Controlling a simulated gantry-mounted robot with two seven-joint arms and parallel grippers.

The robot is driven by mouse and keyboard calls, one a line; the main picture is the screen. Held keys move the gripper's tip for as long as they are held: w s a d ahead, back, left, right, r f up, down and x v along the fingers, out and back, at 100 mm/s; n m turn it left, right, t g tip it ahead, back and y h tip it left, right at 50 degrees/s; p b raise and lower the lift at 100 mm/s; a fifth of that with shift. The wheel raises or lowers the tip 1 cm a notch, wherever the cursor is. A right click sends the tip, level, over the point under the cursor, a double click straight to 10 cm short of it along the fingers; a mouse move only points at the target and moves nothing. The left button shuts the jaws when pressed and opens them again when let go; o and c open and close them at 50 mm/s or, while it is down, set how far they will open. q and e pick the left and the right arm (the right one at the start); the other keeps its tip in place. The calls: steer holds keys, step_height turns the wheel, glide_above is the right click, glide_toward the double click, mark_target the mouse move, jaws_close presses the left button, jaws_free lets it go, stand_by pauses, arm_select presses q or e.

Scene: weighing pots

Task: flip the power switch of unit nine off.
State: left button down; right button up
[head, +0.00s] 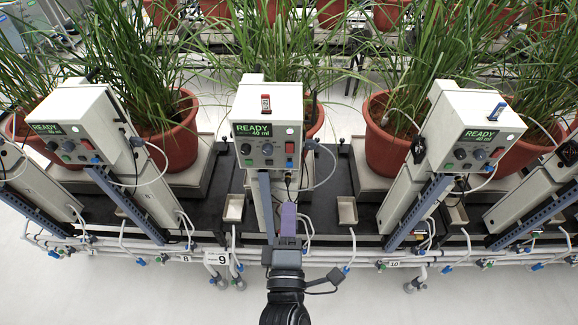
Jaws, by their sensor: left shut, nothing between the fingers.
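The middle control unit (267,125) is a white box with a green screen reading READY 40 ml. The "9" label (224,259) is on the rail below it, a little to the left. A red rocker switch (290,148) sits at the right of its front panel, beside several dark knobs. Whether the switch is on or off is too small to tell. My left gripper (288,207) comes up from the bottom with purple fingers shut and empty. In the picture it is below the panel, apart from the switch. My right gripper is not in view.
Similar units stand left (75,125) and right (472,130), with potted grass behind. Posts, small trays (347,210) and pipes line the bench's front edge.

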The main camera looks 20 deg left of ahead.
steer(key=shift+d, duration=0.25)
arm_select(q)
glide_toward(291, 148)
steer(key=p+x, duration=0.1)
steer(key=x, duration=0.6)
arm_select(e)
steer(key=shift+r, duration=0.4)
arm_select(q)
steer(key=shift+s, duration=0.1)
